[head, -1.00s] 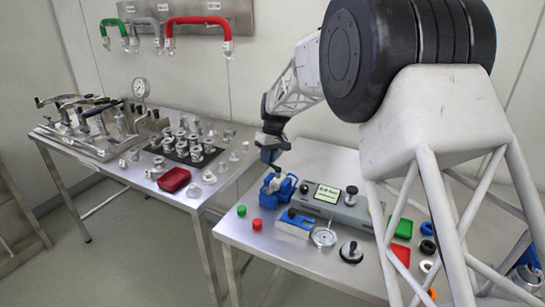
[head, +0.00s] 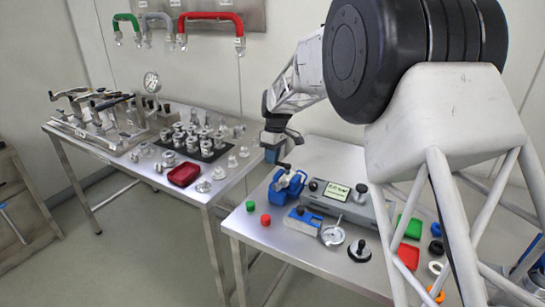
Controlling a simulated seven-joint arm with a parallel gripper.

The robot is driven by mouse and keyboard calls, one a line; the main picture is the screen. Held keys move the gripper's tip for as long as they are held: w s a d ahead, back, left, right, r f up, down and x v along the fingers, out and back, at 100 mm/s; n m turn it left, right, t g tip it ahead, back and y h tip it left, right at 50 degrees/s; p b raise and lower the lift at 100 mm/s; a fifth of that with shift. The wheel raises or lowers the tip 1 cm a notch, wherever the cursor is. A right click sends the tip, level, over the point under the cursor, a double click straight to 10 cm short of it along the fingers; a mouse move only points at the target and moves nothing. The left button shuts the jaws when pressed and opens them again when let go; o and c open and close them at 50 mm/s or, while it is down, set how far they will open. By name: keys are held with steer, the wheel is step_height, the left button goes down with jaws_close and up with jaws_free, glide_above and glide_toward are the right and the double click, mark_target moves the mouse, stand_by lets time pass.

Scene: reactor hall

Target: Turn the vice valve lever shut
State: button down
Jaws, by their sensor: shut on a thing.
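The blue vice (head: 290,188) stands near the back left corner of the front table, beside a grey box with a pale label. My gripper (head: 274,154) is just above the vice and hides part of its upper side. It appears shut on the vice valve lever (head: 285,166), a small grey-dark piece just over the vice. The exact contact and the lever's angle are too small to make out.
The grey box (head: 376,212) lies right of the vice. A green cap (head: 250,206) and a red cap (head: 265,219) stand in front. A red tray (head: 412,257) and green tray (head: 409,228) are farther right. The left table (head: 150,178) holds several metal fittings.

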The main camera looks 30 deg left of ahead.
steer(key=c, duration=1.1)
jaws_free()
step_height(320, 180, up, 8)
steer(key=w, duration=0.1)
steer(key=shift+w+f, duration=0.15)
steer(key=shift+w, duration=0.1)
